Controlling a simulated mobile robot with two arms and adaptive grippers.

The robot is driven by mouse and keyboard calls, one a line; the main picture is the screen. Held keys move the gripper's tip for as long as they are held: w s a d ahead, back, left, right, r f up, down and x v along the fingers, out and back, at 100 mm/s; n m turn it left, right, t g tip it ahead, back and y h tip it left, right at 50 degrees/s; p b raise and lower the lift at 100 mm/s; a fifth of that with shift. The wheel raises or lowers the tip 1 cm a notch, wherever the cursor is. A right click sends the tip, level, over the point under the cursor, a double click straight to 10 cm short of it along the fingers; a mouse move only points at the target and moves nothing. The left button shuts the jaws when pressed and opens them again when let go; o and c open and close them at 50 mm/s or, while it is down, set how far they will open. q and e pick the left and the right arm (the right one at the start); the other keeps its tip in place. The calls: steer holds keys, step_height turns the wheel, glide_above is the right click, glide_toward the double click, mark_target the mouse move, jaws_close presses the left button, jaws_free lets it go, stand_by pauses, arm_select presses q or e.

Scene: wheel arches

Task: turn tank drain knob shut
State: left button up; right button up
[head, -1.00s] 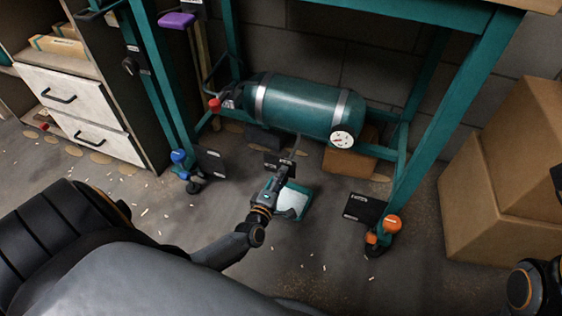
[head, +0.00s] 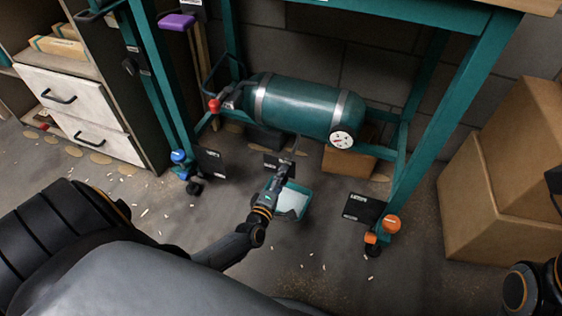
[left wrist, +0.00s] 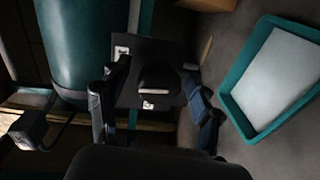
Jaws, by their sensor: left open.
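The teal tank (head: 305,106) lies on its side under the bench, with a white gauge (head: 342,137) on its right end. A dark plate with a white label (head: 279,161) shows below the tank. In the left wrist view, a dark rounded knob (left wrist: 158,78) stands in front of a dark plate (left wrist: 133,58) beside the tank (left wrist: 75,45). My left gripper (head: 285,170) reaches in under the tank. In the left wrist view, its open fingers (left wrist: 150,90) stand either side of the knob; I cannot tell whether they touch it. My right gripper is not visible.
A teal tray with a pale inside (head: 305,212) sits on the floor right beside my left gripper; it also shows in the wrist view (left wrist: 237,112). Bench legs (head: 410,165) stand either side. Cardboard boxes (head: 480,215) are at right, drawers (head: 95,138) at left.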

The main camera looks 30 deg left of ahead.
arm_select(q)
steer(key=v, duration=1.2)
